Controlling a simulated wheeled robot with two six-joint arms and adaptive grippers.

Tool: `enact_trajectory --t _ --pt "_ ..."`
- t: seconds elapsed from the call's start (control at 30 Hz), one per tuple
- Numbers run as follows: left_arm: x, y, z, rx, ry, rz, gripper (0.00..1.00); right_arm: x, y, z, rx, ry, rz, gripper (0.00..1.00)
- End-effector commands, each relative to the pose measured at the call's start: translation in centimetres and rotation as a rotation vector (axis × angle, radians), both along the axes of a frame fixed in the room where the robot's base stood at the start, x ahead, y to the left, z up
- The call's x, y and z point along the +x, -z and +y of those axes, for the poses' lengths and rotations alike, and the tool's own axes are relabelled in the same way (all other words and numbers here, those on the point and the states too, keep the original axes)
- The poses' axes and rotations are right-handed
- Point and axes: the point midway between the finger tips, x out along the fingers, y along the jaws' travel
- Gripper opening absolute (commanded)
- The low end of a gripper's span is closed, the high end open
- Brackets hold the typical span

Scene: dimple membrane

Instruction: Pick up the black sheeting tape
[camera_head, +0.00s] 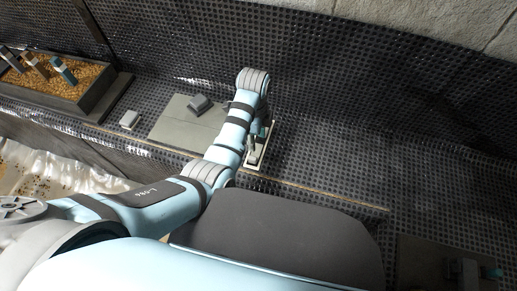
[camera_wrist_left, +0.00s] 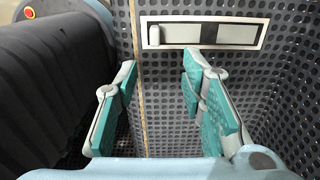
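My left arm reaches from the lower left in the head view. Its gripper (camera_head: 262,133) points down over a narrow pale tray (camera_head: 253,165), mostly hiding it. In the left wrist view the gripper (camera_wrist_left: 160,68) is open, with two teal-padded fingers apart and nothing between them. Ahead of the fingertips lies the same white-rimmed tray (camera_wrist_left: 258,40), holding a long grey piece (camera_wrist_left: 215,34) with a paler end. I cannot tell whether this piece is the black sheeting tape. My right gripper is not clearly seen.
A flat grey board (camera_head: 172,126) bears a dark block (camera_head: 198,104). A small light block (camera_head: 130,120) lies left of it. A box of brown granules (camera_head: 78,82) holds several tools. A thin strip (camera_head: 330,195) crosses the dimpled black membrane (camera_head: 340,110). Teal-tipped items sit bottom right.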

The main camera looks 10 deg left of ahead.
Motion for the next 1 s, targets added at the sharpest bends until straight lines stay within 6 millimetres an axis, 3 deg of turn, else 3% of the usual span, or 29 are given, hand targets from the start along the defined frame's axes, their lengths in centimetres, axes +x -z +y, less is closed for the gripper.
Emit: enact_trajectory --t 0.03,0.2,0.37,0.6,0.83,1.0 --pt "-0.1 2.0 0.1 0.000 -0.001 0.003 0.37 0.0 1.2 0.0 0.000 0.000 0.000 0.40" --pt "-0.1 6.2 0.1 0.000 -0.003 0.001 0.37 -0.1 3.1 0.0 0.000 0.000 0.001 0.40" --pt "-0.2 7.8 0.2 0.000 -0.005 0.000 0.37 -0.1 3.6 0.0 0.000 0.000 0.002 0.40" --pt "-0.8 12.2 0.6 -0.001 -0.005 0.000 0.37 -0.1 5.9 -0.1 -0.001 -0.001 0.002 0.40" --pt "-0.8 12.2 0.6 -0.001 -0.006 -0.002 0.35 -0.1 5.7 -0.1 -0.002 -0.001 0.002 0.40" --pt "-0.8 12.1 0.6 -0.001 -0.007 -0.002 0.08 -0.1 5.7 -0.2 -0.002 -0.001 0.002 0.40"
